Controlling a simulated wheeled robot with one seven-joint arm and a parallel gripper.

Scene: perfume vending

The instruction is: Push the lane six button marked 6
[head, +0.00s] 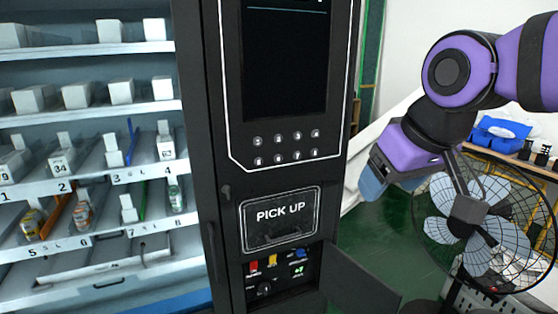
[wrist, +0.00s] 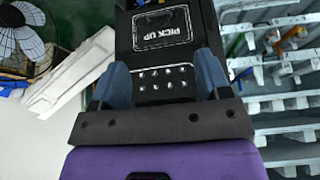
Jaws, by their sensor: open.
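The vending machine's button panel shows two rows of small round buttons above the PICK UP door. The button in the lane six position (head: 278,158) is second from the left in the lower row; its number is too small to read. In the wrist view the panel is upside down, and that button (wrist: 168,73) shows between the fingers. My gripper (head: 388,184) is right of the machine in the head view, apart from the panel. In the wrist view my gripper (wrist: 162,82) has its blue fingers spread wide, empty, with the buttons beyond them.
The PICK UP door (head: 280,219) is below the buttons, with a coloured-switch compartment (head: 277,270) and an open black flap (head: 362,288) lower down. Product shelves (head: 95,118) stand left. A fan (head: 470,230) stands behind my arm at right. Green floor is partly clear.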

